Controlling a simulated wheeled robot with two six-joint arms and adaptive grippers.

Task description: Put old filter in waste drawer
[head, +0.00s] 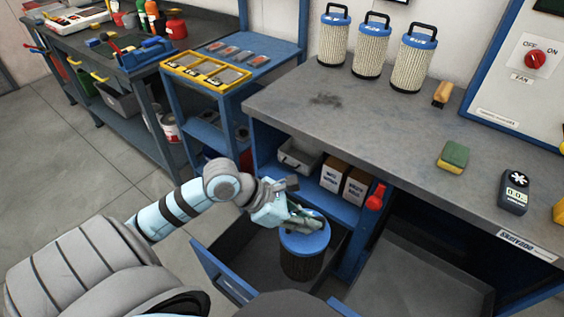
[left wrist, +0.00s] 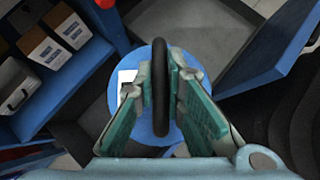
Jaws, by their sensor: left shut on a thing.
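The old filter (head: 302,262) has a blue top and a dark, dirty pleated body. It is upright in or just above the open waste drawer (head: 253,257); I cannot tell whether it touches the drawer floor. My left gripper (head: 304,222) is shut on the filter's handle. In the left wrist view, the black handle (left wrist: 160,85) is between the fingers of my left gripper (left wrist: 161,88), above the blue top (left wrist: 143,127). My right gripper is not in view.
Several cleaner filters, one of them here (head: 410,62), stand at the back of the grey workbench (head: 395,120). A red bottle (head: 376,197) and boxes (head: 334,174) sit on the shelf beside the drawer. A second open drawer or tray (head: 415,285) lies to the right.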

